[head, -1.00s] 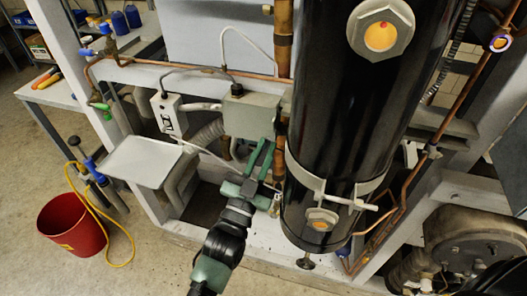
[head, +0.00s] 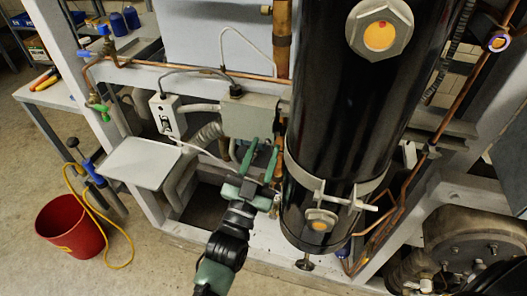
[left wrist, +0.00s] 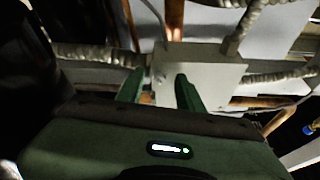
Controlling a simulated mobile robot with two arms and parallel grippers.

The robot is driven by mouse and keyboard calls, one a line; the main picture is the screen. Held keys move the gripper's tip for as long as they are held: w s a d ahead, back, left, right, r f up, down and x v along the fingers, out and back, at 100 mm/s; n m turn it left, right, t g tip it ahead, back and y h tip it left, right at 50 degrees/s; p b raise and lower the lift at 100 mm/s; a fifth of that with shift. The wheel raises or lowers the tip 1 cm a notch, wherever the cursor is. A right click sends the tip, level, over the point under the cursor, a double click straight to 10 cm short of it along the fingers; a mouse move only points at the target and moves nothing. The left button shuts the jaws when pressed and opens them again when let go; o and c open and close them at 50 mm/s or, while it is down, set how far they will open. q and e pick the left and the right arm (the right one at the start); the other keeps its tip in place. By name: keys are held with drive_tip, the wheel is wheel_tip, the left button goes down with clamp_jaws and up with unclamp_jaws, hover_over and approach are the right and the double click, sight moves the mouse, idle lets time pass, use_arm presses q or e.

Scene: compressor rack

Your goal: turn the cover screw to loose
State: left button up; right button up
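A pale grey junction box (head: 238,117) is mounted on the frame left of the black cylinder; it also shows ahead of my fingers in the left wrist view (left wrist: 215,75). I cannot make out the cover screw with certainty; a small round spot shows on the left part of the box face in the left wrist view. My left gripper (head: 263,155) is just below the box in the head view, its green fingers apart and with nothing seen between them. In the left wrist view the fingers (left wrist: 158,90) overlap the box's lower left part. Contact cannot be told. My right gripper is not in view.
The large black cylinder (head: 345,100) stands close to the right of my left gripper. A white switch box (head: 168,115), a corrugated hose (head: 207,134) and a grey shelf plate (head: 142,163) are to the left. A red bucket (head: 70,228) stands on open floor.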

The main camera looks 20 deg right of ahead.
use_arm(q)
drive_tip(key=v, duration=0.8)
drive_tip(key=shift+b, duration=0.45)
drive_tip(key=shift+w, duration=0.1)
